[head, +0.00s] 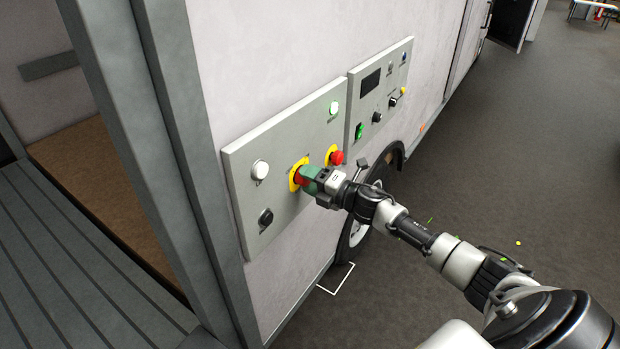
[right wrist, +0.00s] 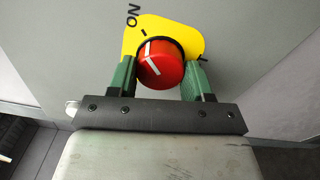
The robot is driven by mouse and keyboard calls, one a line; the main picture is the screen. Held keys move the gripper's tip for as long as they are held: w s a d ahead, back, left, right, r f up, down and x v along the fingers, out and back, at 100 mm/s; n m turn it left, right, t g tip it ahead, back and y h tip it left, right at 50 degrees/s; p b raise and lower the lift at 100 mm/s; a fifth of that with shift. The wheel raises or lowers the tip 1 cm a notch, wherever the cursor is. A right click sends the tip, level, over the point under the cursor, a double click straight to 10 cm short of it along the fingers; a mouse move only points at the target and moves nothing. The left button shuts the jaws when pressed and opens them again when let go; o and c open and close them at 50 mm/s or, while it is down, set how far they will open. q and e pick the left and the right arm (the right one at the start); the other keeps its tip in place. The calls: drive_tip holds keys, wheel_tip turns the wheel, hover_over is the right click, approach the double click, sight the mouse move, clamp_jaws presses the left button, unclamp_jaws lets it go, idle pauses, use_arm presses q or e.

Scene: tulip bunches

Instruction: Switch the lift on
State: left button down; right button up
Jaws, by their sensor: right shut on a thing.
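A red rotary knob (right wrist: 160,66) with a white line sits on a yellow plate (right wrist: 186,36) marked ON at the upper left. In the right wrist view its white line runs nearly upright, its top end close to a short mark near ON. My right gripper (right wrist: 158,80) has its green fingers on both sides of the knob and is shut on it. In the head view the knob (head: 299,177) is on a grey control panel (head: 290,140), partly hidden by the right gripper (head: 313,180). My left gripper is not in view.
A second panel (head: 382,100) is to the right. Open floor (head: 500,150) lies right.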

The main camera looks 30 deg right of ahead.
idle(0.5)
drive_tip(key=o, duration=0.9)
drive_tip(key=shift+o, duration=0.2)
drive_tip(key=b+v, duration=0.3)
drive_tip(key=v, duration=0.7)
drive_tip(key=shift+s+b, duration=0.4)
drive_tip(key=shift+d+f+m, duration=0.1)
drive_tip(key=shift+d+m, duration=0.05)
drive_tip(key=shift+m, duration=0.15)
